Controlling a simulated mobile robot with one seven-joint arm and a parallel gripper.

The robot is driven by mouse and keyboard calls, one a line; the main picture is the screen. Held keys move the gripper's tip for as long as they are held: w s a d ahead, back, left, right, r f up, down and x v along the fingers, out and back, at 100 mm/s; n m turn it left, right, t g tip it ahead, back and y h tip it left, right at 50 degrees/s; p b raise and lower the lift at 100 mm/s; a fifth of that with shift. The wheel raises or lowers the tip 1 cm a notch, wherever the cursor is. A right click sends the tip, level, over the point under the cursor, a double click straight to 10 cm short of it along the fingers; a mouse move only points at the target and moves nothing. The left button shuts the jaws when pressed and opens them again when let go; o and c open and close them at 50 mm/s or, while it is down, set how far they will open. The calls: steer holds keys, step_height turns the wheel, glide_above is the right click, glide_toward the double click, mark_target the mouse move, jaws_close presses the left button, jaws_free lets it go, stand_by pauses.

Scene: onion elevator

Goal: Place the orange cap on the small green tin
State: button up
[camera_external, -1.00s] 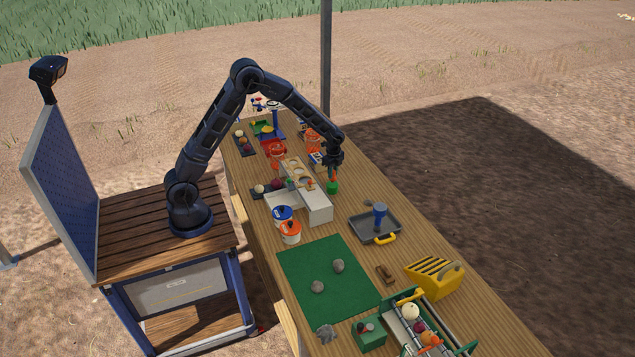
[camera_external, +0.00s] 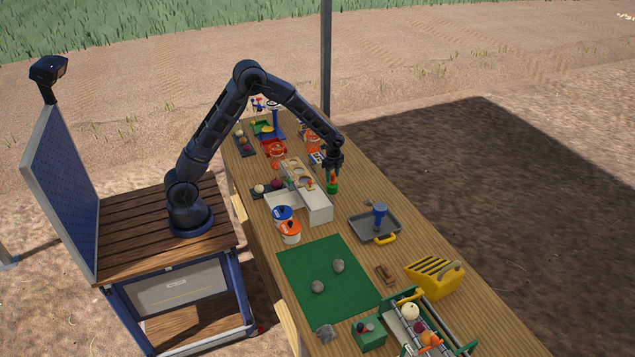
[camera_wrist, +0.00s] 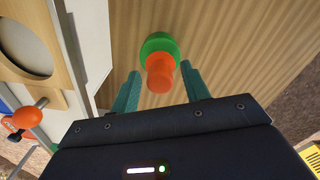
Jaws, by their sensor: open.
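The small green tin (camera_external: 332,188) stands on the wooden table to the right of the pale box; it also shows in the wrist view (camera_wrist: 156,42). The orange cap (camera_wrist: 159,74) is between my fingers and overlaps the tin in the wrist view. In the external view the cap (camera_external: 333,177) shows directly above the tin and appears to touch its top. My gripper (camera_wrist: 160,78) is open, with a teal finger on each side of the cap and a visible gap to both. It also shows in the external view (camera_external: 333,166), above the tin.
A pale box with a wooden holed top (camera_wrist: 42,75) stands close to the left of my gripper. A grey tray (camera_external: 360,232) with a blue tool lies nearer on the table. The wood right of the tin is clear.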

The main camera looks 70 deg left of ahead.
mark_target(333, 174)
step_height(333, 174, up, 12)
steer(key=s+r+n+t, duration=0.1)
steer(key=s+r+n, duration=0.2)
steer(key=s+r, duration=0.7)
steer(key=s+a+r+n+t, duration=0.1)
steer(key=s+r+n, duration=0.2)
steer(key=s+r, duration=0.55)
steer(key=s+r+n+t, duration=0.1)
steer(key=s+r+n, duration=0.2)
steer(key=s, duration=1.1)
steer(key=s+f+n+t, duration=0.1)
steer(key=s+n, duration=0.3)
steer(key=s, duration=0.9)
steer(key=shift+s+a+f+n+t, duration=0.25)
steer(key=shift+s+f+n+t, duration=0.05)
steer(key=shift+f, duration=0.2)
